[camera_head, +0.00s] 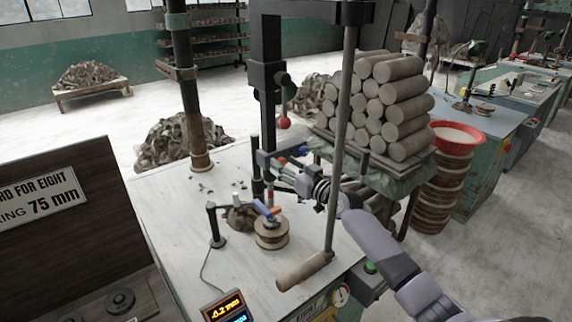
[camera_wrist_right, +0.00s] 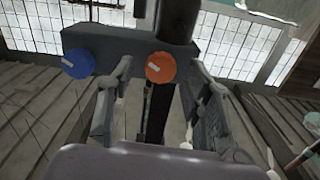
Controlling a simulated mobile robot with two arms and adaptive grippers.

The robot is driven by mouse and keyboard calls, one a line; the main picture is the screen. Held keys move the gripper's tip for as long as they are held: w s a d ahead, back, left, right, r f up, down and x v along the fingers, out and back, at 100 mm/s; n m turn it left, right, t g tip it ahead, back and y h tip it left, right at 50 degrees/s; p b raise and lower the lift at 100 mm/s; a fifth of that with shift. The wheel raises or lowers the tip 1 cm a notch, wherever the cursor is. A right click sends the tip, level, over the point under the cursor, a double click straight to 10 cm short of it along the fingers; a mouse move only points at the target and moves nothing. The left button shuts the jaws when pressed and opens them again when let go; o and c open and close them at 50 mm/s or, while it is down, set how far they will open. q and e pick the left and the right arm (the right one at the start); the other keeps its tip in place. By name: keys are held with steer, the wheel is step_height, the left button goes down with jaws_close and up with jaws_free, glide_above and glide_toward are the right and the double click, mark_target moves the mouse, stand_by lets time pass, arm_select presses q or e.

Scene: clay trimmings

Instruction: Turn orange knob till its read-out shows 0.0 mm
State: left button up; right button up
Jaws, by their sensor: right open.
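The orange knob (camera_wrist_right: 160,67) with a pale pointer mark sits on a dark block in the right wrist view. In the head view its orange (camera_head: 283,160) shows small beside my right gripper (camera_head: 285,169). In the wrist view the fingers of my right gripper (camera_wrist_right: 162,78) stand open, one on each side of the orange knob, with gaps visible. The read-out (camera_head: 224,308) at the bottom of the head view has an orange line that looks like -0.2 mm; its lower cyan line is cut off. My left gripper is not in view.
A blue knob (camera_wrist_right: 79,63) is left of the orange one on the same block. A long lever (camera_head: 342,130) stands near my right arm. Stacked clay rolls (camera_head: 408,112) stand behind.

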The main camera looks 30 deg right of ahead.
steer(key=shift+w, duration=0.2)
steer(key=shift+c, duration=0.6)
jaws_close()
